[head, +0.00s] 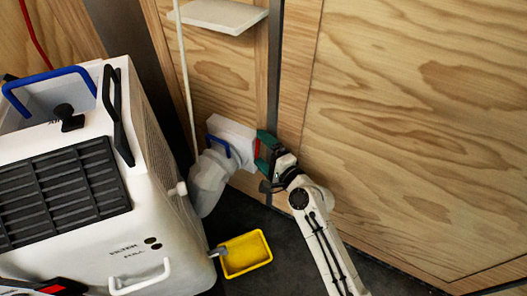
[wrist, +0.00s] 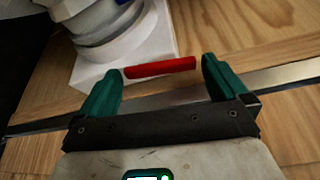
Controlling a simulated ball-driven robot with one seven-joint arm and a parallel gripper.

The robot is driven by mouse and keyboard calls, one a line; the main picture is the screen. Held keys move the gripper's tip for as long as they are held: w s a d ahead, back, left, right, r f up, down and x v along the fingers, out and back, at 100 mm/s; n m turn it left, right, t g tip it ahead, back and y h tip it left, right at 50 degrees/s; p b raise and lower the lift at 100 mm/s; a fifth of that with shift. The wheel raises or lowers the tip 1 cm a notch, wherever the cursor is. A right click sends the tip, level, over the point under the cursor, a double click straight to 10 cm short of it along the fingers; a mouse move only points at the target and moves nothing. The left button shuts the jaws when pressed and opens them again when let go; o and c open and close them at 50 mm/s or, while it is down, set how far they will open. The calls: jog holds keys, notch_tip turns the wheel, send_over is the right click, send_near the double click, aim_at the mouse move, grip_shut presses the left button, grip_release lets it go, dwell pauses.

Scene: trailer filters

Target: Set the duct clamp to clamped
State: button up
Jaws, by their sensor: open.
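The duct fitting is a white block (head: 232,136) on the plywood wall, with a pale duct (head: 209,181) bending down from it. A blue handle (head: 219,145) shows on the fitting. A red bar, which looks like the clamp's lever (wrist: 160,68), sticks out beside the white block (wrist: 150,55) in the wrist view. My gripper (head: 262,153) is at the fitting's right side, with green fingers open. In the wrist view the red bar lies between the fingertips, with gaps at its ends. The fingers partly hide it in the head view.
A large white machine (head: 150,215) with a black grille fills the left. A yellow tray (head: 245,253) lies on the dark floor below the duct. A white shelf (head: 218,14) is above, and a thin pale pole (head: 184,80) stands left of the fitting.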

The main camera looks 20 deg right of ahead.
jog(key=c, duration=1.3)
jog(key=shift+a, duration=0.1)
jog(key=shift+c, duration=0.2)
